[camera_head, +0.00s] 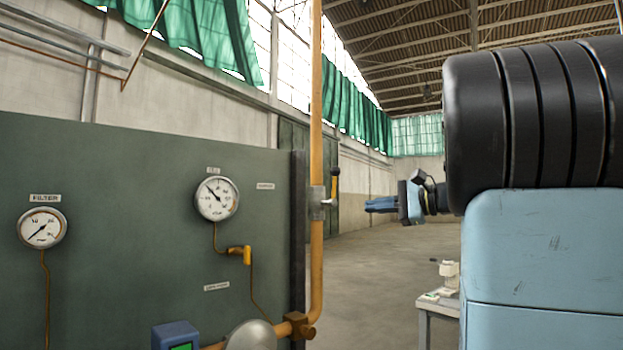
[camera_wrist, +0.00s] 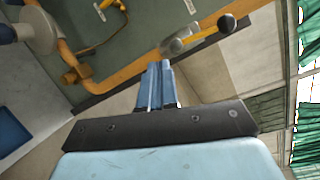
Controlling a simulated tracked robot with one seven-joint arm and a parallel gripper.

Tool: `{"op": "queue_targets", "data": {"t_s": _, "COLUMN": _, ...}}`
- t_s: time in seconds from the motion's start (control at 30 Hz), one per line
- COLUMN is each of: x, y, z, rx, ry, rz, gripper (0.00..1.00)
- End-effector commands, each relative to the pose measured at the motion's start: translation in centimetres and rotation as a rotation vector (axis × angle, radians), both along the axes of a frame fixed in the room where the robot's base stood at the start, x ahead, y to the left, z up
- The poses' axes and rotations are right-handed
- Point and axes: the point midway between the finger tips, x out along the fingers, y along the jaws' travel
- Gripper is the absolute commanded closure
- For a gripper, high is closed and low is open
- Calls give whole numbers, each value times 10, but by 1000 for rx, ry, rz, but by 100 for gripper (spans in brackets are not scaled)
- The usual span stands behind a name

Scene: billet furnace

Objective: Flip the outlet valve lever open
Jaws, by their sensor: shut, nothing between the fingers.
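The outlet valve lever (camera_head: 334,187) is a short yellow handle with a dark knob on top. It stands upright beside the vertical orange pipe (camera_head: 316,95), roughly parallel to it, on a silver valve body (camera_head: 317,203). In the wrist view the lever (camera_wrist: 208,33) and its black round knob (camera_wrist: 227,22) show beyond the fingertips, with the grey valve body (camera_wrist: 176,45) at its base. My gripper (camera_head: 368,205) has blue fingers, shut and empty, pointing left toward the valve. It is right of the lever and apart from it. The fingers also show in the wrist view (camera_wrist: 154,70).
A green panel (camera_head: 130,200) carries two round gauges (camera_head: 217,199) (camera_head: 43,228) and a small yellow valve (camera_head: 240,254). A blue box (camera_head: 176,335) and a brass fitting (camera_head: 299,326) sit low. A small table (camera_head: 437,305) stands at lower right. Floor behind is open.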

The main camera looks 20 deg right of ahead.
Motion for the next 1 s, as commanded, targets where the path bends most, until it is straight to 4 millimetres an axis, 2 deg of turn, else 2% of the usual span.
{"op": "queue_targets", "data": {"t_s": 0.03, "x": 4, "y": -23, "z": 12, "rx": 49, "ry": -33, "rz": -25, "gripper": 100}}
{"op": "queue_targets", "data": {"t_s": 0.1, "x": 5, "y": -46, "z": 27, "rx": 106, "ry": -78, "rz": -45, "gripper": 100}}
{"op": "queue_targets", "data": {"t_s": 0.2, "x": 5, "y": -68, "z": 40, "rx": 156, "ry": -125, "rz": -63, "gripper": 100}}
{"op": "queue_targets", "data": {"t_s": 0.3, "x": 5, "y": -78, "z": 47, "rx": 179, "ry": -147, "rz": -69, "gripper": 100}}
{"op": "queue_targets", "data": {"t_s": 0.47, "x": 15, "y": -72, "z": 51, "rx": 185, "ry": -154, "rz": -69, "gripper": 100}}
{"op": "queue_targets", "data": {"t_s": 1.0, "x": 85, "y": -14, "z": 63, "rx": 183, "ry": -152, "rz": -69, "gripper": 100}}
